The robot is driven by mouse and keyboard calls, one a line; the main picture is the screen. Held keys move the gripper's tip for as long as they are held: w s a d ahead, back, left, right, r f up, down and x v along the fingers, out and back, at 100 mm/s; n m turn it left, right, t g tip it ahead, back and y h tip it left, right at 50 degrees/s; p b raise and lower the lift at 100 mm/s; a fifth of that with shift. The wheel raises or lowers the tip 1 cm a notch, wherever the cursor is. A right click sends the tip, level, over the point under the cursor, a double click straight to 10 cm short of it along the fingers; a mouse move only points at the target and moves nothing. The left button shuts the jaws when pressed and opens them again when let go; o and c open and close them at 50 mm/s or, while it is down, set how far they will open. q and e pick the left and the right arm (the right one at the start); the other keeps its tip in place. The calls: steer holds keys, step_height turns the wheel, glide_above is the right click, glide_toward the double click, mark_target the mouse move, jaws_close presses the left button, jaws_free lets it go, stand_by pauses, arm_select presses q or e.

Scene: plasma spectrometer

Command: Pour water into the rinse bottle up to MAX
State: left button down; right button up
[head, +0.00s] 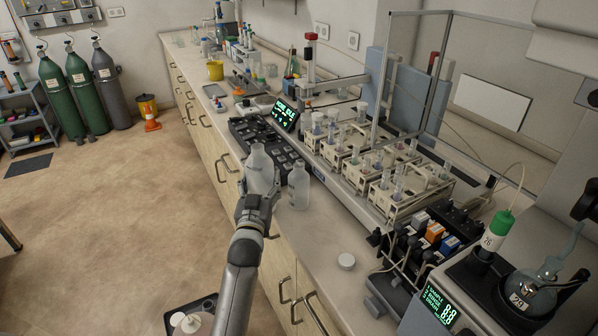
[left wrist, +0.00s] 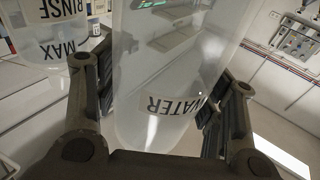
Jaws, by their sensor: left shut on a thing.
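My left gripper (head: 262,188) is shut on the water bottle (head: 258,165), a translucent bottle, at the front edge of the bench. The bottle looks close to upright. In the left wrist view the water bottle (left wrist: 170,60) fills the space between the fingers (left wrist: 160,105), and its WATER label reads upside down. The rinse bottle (head: 299,187) stands upright on the bench just right of the water bottle, apart from the gripper. In the left wrist view the rinse bottle (left wrist: 40,55) shows RINSE and MAX labels; its water level is unclear. My right gripper is out of view.
A white round cap (head: 346,261) lies on the bench toward the front. Sample racks (head: 385,180) with several vessels stand right of the bottles. A black tray (head: 250,130) and a lit display (head: 286,112) are behind. Bare benchtop lies around the cap.

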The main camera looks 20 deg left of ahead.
arm_select(q)
steer(key=shift+r, duration=0.3)
step_height(320, 180, up, 3)
steer(key=p, duration=0.3)
steer(key=shift+f, duration=0.1)
stand_by(0.5)
